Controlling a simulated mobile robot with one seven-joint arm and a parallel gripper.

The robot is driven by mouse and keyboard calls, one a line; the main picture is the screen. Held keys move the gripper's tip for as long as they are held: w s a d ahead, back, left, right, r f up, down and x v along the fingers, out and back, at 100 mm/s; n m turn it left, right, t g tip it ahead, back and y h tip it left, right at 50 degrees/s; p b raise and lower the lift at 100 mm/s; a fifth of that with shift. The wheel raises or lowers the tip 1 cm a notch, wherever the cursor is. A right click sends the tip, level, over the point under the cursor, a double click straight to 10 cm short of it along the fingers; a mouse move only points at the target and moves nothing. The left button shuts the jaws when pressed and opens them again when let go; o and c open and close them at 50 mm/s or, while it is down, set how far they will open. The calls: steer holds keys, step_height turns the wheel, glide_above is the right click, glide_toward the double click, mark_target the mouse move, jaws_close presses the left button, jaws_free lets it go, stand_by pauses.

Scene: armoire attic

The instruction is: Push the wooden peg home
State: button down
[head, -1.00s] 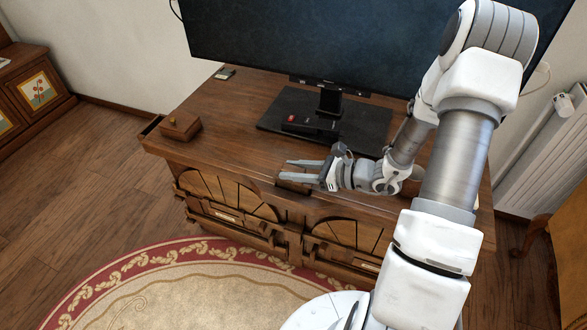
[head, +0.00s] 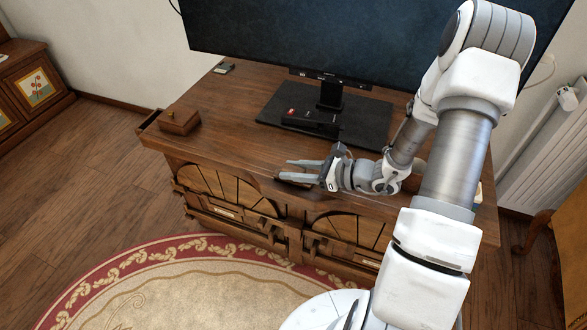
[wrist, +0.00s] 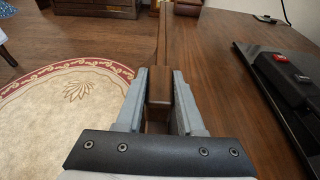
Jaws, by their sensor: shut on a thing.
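My gripper (head: 302,170) is low over the front edge of the dresser top, fingers pointing left. In the wrist view my gripper (wrist: 160,88) has its two grey fingers on either side of a brown wooden piece (wrist: 158,86), which looks like the wooden peg, and is shut on it. In the head view the peg (head: 292,179) shows only as a dark strip by the fingers. Its lower end is hidden, so I cannot tell whether it sits in a hole.
A small wooden box with a knob (head: 179,121) stands at the left end of the dresser top (head: 235,125); the stretch between is clear. A television (head: 340,45) on a dark base (head: 365,125), with a black device (head: 310,122) on it, stands behind my gripper.

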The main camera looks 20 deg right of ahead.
steer(key=shift+f, duration=0.35)
steer(key=shift+c, duration=2.2)
jaws_free()
steer(key=p+v, duration=0.5)
steer(key=v, duration=1.2)
steer(key=shift+s+d+r, duration=0.1)
steer(key=shift+d+r, duration=0.05)
steer(key=shift+r, duration=0.1)
